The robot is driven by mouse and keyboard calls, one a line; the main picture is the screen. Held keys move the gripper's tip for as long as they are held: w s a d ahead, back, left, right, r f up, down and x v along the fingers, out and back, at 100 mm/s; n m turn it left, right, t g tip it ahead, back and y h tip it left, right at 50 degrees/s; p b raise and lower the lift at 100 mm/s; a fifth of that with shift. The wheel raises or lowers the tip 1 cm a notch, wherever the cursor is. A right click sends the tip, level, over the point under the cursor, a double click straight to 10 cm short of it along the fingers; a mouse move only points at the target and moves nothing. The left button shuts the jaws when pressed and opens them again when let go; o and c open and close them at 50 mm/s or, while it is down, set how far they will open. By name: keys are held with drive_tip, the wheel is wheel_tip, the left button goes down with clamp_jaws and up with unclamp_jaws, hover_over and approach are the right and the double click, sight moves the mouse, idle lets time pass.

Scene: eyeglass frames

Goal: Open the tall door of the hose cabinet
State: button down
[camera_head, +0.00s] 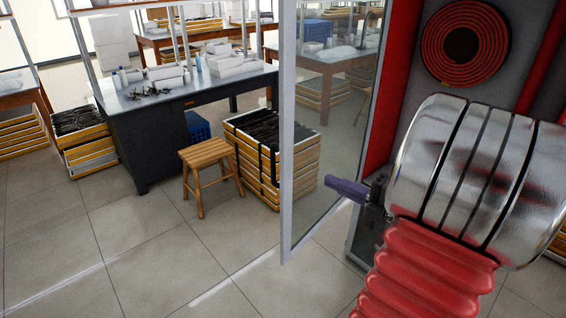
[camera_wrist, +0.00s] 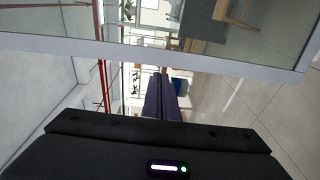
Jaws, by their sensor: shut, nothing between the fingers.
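The tall glass door with a pale metal frame (camera_head: 288,130) stands swung out from the red hose cabinet (camera_head: 396,90). Its free edge is toward the left and near side, and the cabinet's interior shows at right. A coiled red hose (camera_head: 465,42) hangs inside. My gripper (camera_head: 332,184) has shut purple fingers with nothing between them. They point left, in front of the lower glass, on the cabinet side of the door. In the wrist view the fingers (camera_wrist: 160,80) point toward the door's frame rail (camera_wrist: 130,50). Whether they touch the door cannot be told. No handle is clearly visible.
A dark workbench (camera_head: 150,120) with trays and eyeglass frames stands at left. The tiled floor (camera_head: 130,250) is clear at front left.

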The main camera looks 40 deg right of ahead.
sight(284, 163)
drive_tip(key=shift+s+a+n+y, duration=0.15)
drive_tip(key=shift+s+y, duration=0.1)
drive_tip(key=shift+s, duration=0.2)
drive_tip(key=shift+s+a+n+y, duration=0.15)
drive_tip(key=shift+s+y, duration=0.1)
drive_tip(key=shift+s, duration=0.2)
drive_tip(key=shift+w, duration=0.1)
drive_tip(key=shift+r+x, duration=0.1)
drive_tip(key=shift+x, duration=3.35)
drive_tip(key=shift+r+x, duration=0.15)
drive_tip(key=shift+x, duration=3.35)
drive_tip(key=shift+w+d, duration=0.1)
